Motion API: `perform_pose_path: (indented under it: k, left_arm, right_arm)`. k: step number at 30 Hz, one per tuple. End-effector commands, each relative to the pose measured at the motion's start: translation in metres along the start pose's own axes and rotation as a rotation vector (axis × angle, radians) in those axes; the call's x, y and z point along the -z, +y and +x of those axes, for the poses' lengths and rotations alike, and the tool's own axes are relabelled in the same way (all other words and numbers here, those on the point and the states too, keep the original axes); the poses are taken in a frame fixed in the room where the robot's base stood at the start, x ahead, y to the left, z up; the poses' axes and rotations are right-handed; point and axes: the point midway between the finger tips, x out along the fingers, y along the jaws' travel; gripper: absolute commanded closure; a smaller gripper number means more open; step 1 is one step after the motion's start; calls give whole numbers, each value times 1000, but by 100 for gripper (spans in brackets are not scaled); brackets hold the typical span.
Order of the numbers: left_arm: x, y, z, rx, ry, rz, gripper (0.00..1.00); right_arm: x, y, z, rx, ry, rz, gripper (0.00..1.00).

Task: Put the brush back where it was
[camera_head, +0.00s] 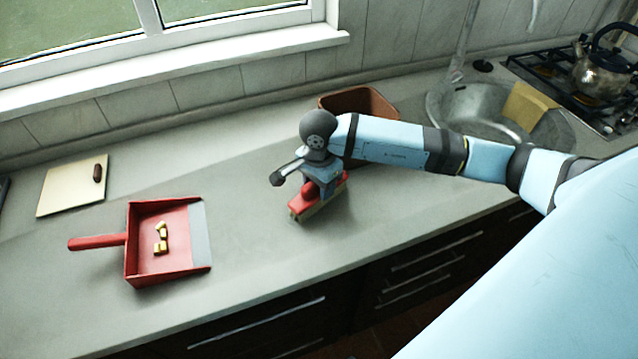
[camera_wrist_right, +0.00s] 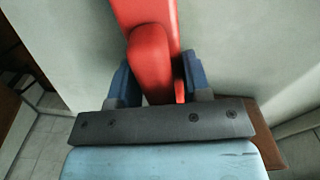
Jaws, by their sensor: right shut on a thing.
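The brush has a red body (camera_head: 304,204) with pale bristles along its lower edge. It is at the middle of the counter, below my right gripper (camera_head: 322,184). In the right wrist view the red brush (camera_wrist_right: 150,60) lies between the two blue fingers of my right gripper (camera_wrist_right: 158,85), which is shut on its handle. Whether the bristles touch the counter I cannot tell. A red dustpan (camera_head: 160,281) lies on the counter to the left, with several small yellow pieces (camera_head: 160,247) in it. My left gripper is not in view.
A brown bin (camera_head: 358,98) stands behind my right gripper. A cutting board (camera_head: 72,190) with a small brown object (camera_head: 97,172) lies at far left. A sink (camera_head: 470,105) and a stove with a kettle (camera_head: 600,72) are at right. The counter between dustpan and brush is clear.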

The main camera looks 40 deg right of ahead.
Motion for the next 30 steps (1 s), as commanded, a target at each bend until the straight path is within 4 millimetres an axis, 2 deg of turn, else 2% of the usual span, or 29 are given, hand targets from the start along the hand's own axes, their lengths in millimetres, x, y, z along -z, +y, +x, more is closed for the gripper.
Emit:
perform_pose_path:
  k: [2, 3, 6, 14, 18, 20, 30]
  left_arm:
    - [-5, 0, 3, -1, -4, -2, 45]
    - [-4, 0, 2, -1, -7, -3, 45]
    - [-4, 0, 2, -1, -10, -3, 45]
    - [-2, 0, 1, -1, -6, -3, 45]
    - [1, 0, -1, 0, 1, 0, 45]
    - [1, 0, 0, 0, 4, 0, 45]
    - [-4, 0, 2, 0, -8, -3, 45]
  right_arm:
    - [0, 0, 4, 1, 0, 0, 80]
    - [0, 0, 3, 1, 0, 0, 51]
    - [0, 0, 3, 0, 0, 0, 30]
    - [0, 0, 2, 0, 0, 0, 30]
    - [0, 0, -6, 1, 0, 0, 30]
    - [0, -1, -15, 4, 1, 0, 30]
    - [0, -1, -87, 4, 1, -1, 30]
